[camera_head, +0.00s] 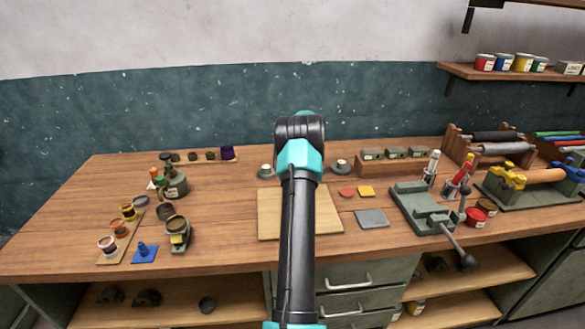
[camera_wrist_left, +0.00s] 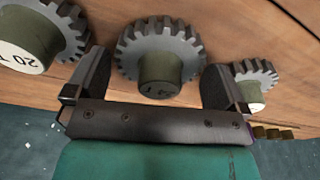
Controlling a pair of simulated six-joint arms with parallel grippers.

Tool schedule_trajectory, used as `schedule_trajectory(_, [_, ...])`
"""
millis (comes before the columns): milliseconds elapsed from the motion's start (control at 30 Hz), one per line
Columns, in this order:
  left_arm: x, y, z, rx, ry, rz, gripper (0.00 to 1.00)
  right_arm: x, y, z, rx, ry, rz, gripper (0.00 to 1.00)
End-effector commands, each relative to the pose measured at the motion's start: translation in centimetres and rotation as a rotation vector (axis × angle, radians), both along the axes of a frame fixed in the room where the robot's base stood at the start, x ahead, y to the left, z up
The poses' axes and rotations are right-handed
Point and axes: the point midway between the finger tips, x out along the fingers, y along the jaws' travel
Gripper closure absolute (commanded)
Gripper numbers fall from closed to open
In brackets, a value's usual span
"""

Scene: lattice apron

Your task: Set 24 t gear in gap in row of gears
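My left arm comes up the middle of the head view, and its gripper there is hidden behind my own arm. In the left wrist view my left gripper (camera_wrist_left: 157,75) is open. A grey toothed gear with a dark green hub (camera_wrist_left: 157,58) sits between its fingers, with room on both sides; the hub mark is unreadable. A gear marked 20 T (camera_wrist_left: 30,38) stands at left, and a smaller gear with a white-topped hub (camera_wrist_left: 255,82) at right. The head view shows one gear (camera_head: 266,172) left of my arm and another gear (camera_head: 341,168) right of it. I cannot tell which gear is 24 T. My right gripper is out of view.
A wooden board (camera_head: 269,215) lies partly behind my arm. A green vise (camera_head: 420,210) stands farther right. Paint pots and tools occupy the left side.

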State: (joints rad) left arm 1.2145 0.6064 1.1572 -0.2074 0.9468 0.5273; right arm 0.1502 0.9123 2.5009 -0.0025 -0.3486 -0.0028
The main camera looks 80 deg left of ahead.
Motion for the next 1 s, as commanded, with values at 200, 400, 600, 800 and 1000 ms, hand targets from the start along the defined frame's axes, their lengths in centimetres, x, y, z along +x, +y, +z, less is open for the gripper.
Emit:
schedule_trajectory(200, [0.0, 0.0, 0.1, 0.000, 0.000, 0.000, 0.00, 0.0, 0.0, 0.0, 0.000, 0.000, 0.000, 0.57])
schedule_trajectory(400, [0.0, -0.1, 1.3, 0.001, -0.001, 0.000, 0.00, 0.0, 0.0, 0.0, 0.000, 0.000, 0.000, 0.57])
schedule_trajectory(600, [0.1, -0.4, 4.5, 0.004, -0.002, 0.001, 0.00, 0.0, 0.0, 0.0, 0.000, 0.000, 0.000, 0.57])
schedule_trajectory(800, [0.1, -0.9, 8.3, 0.003, -0.002, 0.000, 0.00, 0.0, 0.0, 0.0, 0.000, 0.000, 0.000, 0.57])
schedule_trajectory(1000, [0.2, -1.3, 11.2, 0.002, -0.001, 0.000, 0.00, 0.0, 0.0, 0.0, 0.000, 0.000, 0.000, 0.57])
